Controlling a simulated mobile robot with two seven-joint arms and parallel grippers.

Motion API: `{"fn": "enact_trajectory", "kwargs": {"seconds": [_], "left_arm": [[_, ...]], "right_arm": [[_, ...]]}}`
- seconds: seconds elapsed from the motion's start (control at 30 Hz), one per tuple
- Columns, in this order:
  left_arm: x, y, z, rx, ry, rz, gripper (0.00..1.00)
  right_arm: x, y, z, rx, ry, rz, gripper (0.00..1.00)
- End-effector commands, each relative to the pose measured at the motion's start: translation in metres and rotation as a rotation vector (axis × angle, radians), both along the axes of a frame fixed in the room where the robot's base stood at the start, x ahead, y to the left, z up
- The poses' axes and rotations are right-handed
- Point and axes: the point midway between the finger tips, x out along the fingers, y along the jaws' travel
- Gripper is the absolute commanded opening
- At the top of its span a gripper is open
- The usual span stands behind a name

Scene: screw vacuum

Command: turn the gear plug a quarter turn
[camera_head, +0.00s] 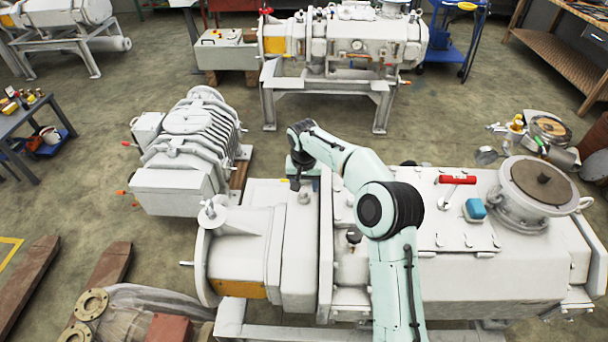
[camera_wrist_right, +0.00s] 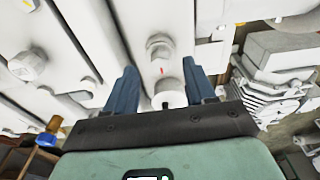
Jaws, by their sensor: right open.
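The large white vacuum pump (camera_head: 500,260) lies across the front of the head view. A grey plug (camera_head: 304,197) stands on top of its gear housing, just beside my right gripper (camera_head: 296,180). In the wrist view, my right gripper (camera_wrist_right: 158,68) is open, with its two blue fingers apart. A hex-headed white plug (camera_wrist_right: 159,46) is just beyond the fingertips, with a red mark on the casing by it. A short white cylinder (camera_wrist_right: 169,92) shows between the fingers. I cannot tell whether either finger touches anything. My left gripper is not in view.
A ribbed white machine (camera_head: 190,150) stands behind left. Open floor (camera_head: 330,145) lies behind the pump.

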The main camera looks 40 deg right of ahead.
Motion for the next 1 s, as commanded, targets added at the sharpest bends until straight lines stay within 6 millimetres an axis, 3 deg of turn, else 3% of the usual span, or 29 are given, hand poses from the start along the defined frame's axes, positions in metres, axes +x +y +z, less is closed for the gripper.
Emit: {"fn": "enact_trajectory", "kwargs": {"seconds": [0.2, 0.53, 0.57, 0.7, 0.73, 1.0], "left_arm": [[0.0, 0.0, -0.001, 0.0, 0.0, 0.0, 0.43], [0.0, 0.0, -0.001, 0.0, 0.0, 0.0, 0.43], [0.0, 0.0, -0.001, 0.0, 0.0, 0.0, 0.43], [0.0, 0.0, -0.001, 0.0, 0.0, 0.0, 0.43], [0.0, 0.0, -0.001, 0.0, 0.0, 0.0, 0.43], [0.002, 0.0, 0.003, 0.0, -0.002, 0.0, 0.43]], "right_arm": [[0.002, -0.001, -0.021, 0.001, 0.0, 0.001, 0.55], [0.003, -0.002, -0.024, 0.0, -0.001, 0.0, 0.55], [0.003, -0.002, -0.024, 0.0, -0.001, 0.0, 0.51], [0.003, -0.002, -0.024, 0.001, -0.001, 0.0, 0.06], [0.003, -0.002, -0.024, 0.001, -0.001, 0.0, 0.0], [0.003, -0.002, -0.023, 0.002, 0.0, 0.07, 0.0]]}}
